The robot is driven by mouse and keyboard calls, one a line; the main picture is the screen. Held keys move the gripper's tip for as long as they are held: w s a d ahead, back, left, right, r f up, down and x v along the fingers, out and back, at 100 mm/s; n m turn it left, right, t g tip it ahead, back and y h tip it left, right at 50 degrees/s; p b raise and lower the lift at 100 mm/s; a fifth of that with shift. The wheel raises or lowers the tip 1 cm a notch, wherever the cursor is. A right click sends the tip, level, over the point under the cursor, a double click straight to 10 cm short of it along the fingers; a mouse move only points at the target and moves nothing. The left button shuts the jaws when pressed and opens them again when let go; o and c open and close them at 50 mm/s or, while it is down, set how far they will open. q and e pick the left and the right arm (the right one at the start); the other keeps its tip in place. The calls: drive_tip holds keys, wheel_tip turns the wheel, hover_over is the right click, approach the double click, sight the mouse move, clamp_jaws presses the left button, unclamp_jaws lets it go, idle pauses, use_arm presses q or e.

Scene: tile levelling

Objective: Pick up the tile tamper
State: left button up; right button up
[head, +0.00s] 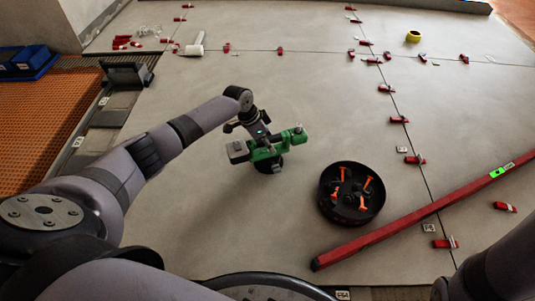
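The tile tamper, a green tool (291,137) with a grey block at its left end and a black round part below, is on or just above the large grey tiles, left of the picture's centre. My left gripper (262,138) comes down over its middle from above and covers part of the green body. The fingertips are hidden against the tool, so I cannot tell whether they are closed on it or whether it touches the floor. Only a piece of my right arm shows at the bottom right corner; its gripper is out of view.
A black round tub (326,197) with orange-handled items stands right of the tamper. Red clips line the tile joints.

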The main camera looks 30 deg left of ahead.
use_arm(q)
drive_tip(key=shift+f, duration=0.3)
drive_tip(key=shift+c, duration=0.2)
clamp_jaws()
idle(0.5)
drive_tip(key=shift+w+r, duration=0.1)
drive_tip(key=shift+r, duration=0.05)
